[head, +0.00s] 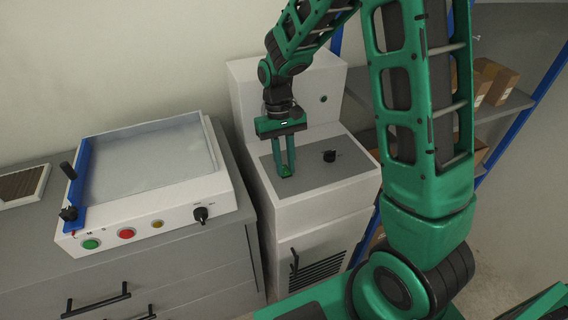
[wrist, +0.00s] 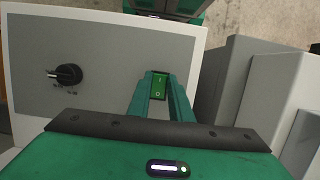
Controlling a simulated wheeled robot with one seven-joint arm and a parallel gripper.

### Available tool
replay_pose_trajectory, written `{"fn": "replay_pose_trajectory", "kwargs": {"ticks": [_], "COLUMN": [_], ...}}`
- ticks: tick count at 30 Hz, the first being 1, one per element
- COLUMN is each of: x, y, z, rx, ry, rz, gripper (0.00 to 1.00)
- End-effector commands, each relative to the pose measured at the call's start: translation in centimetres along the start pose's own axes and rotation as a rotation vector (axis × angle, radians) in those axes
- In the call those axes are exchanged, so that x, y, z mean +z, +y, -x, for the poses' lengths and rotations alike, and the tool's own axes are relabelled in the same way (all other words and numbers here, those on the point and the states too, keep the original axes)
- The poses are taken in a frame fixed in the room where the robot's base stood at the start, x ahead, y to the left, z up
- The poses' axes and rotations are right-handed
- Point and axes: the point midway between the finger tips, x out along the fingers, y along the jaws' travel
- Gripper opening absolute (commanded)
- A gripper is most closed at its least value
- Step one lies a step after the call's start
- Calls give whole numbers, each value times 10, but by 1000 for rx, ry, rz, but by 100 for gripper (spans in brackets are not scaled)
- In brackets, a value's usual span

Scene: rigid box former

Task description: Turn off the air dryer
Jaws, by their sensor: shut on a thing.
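The air dryer (head: 335,201) is a white cabinet with a grey top panel, standing in the middle of the head view. In the wrist view, its panel (wrist: 112,60) carries a green rocker switch (wrist: 159,85) with I and O marks and a black knob (wrist: 67,74). The knob also shows in the head view (head: 329,156). My gripper (head: 286,173) points down at the left part of the panel. In the wrist view, its fingertips (wrist: 160,76) stand on either side of the green switch and are shut on it. The fingers partly hide the switch's sides.
A white box former (head: 150,211) with green, red and yellow buttons and a black knob sits on a grey drawer cabinet (head: 185,267) at left. A blue-framed shelf (head: 520,101) with cardboard boxes (head: 497,83) stands at right.

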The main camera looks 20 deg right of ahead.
Motion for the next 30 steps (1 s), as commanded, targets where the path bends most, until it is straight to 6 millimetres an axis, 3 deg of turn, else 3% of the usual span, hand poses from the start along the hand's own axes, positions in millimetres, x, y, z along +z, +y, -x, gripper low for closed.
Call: {"fn": "replay_pose_trajectory", "kwargs": {"ticks": [2,3,5,17,30], "x": [-1,-1,-1,-1,-2], "y": [0,0,0,0,0], "z": [1,1,1,7,81], "rx": [0,0,0,0,-1], "ry": [3,3,3,4,6], "rz": [0,0,0,0,1], "gripper": [0,24,38,38,38]}}
